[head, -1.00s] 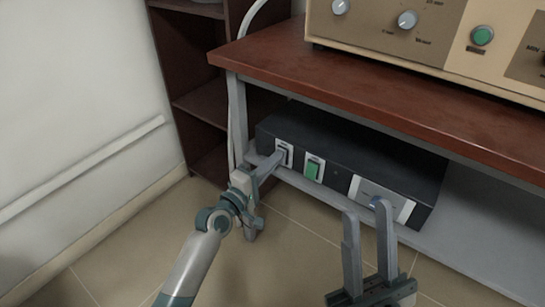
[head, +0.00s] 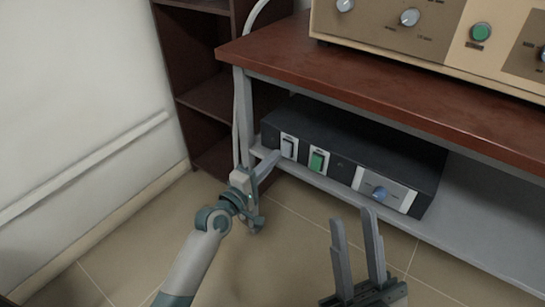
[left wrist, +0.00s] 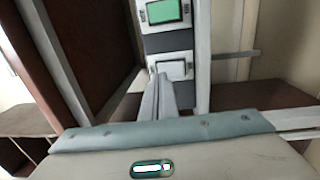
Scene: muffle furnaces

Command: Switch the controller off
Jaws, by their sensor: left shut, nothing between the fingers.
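The controller (head: 345,149) is a long dark box on the grey lower shelf under the bench. The left wrist view shows the fingertips (left wrist: 159,76) over the near edge of that switch (left wrist: 175,68). My right gripper (head: 352,213) is open and empty in front of the controller.
A brown bench top (head: 400,85) overhangs the controller and carries a beige instrument (head: 450,45). A grey bench leg (head: 244,115) and a dark shelf unit (head: 205,100) stand at the left. The tiled floor in front is clear.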

